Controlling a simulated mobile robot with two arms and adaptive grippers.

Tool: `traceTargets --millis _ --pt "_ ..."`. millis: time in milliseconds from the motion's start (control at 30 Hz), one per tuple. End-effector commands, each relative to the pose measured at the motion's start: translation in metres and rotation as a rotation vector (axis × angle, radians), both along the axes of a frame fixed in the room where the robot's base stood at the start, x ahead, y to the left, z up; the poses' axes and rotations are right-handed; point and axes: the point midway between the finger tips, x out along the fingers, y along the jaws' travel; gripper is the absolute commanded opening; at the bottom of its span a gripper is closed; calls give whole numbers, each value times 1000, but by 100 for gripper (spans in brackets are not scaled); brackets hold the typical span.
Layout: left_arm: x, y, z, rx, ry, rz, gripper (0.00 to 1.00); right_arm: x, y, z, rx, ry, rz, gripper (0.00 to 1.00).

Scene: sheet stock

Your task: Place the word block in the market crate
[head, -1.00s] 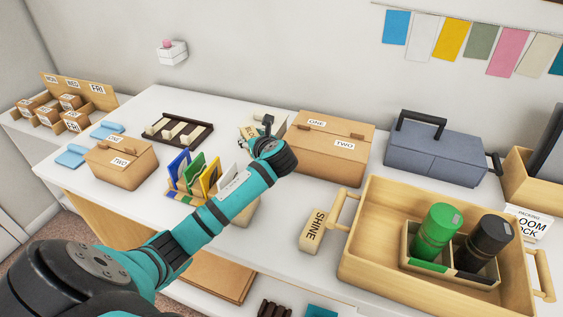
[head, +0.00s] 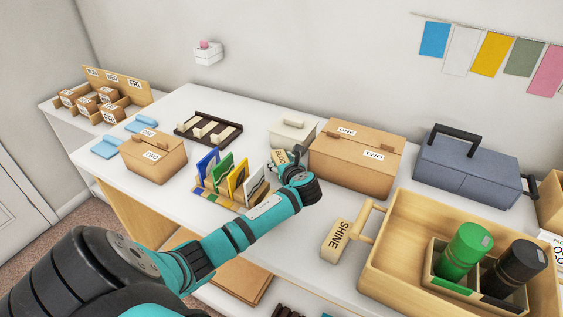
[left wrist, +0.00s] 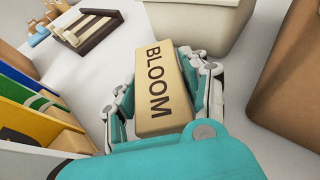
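The word block (left wrist: 158,92), a tan block reading BLOOM, is between the fingers of my left gripper (left wrist: 163,95), which is shut on it. In the head view the left gripper (head: 284,160) is near the middle of the table, and the block (head: 279,157) is partly hidden behind it. It is in front of a small cream lidded box (head: 293,130). A wooden crate (head: 400,222) with side handles stands at the right, apart from the gripper, and holds a caddy with green and black cylinders. No label shows on this crate. My right gripper is not in view.
A cardboard box (head: 358,155) and a grey toolbox (head: 470,165) stand behind. A colourful file rack (head: 228,185) is left of the gripper. Another wooden box (head: 551,190) shows at the right edge.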

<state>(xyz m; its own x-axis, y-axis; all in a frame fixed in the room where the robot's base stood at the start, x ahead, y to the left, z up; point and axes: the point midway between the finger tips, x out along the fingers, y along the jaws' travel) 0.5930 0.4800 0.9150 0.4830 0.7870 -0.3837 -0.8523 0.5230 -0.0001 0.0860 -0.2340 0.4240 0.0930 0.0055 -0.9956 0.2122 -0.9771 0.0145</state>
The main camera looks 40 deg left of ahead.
Motion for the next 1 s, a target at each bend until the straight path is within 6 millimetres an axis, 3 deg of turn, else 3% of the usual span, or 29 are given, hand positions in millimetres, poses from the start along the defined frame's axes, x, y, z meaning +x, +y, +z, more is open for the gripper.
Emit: traceTargets --millis 133,467,1000 --pt "0 0 0 0 0 0 65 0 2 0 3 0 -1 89" --pt "-1 -2 4 -1 0 -1 65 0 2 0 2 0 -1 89" --pt "-49 -81 42 -2 -1 -2 65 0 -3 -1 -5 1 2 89"
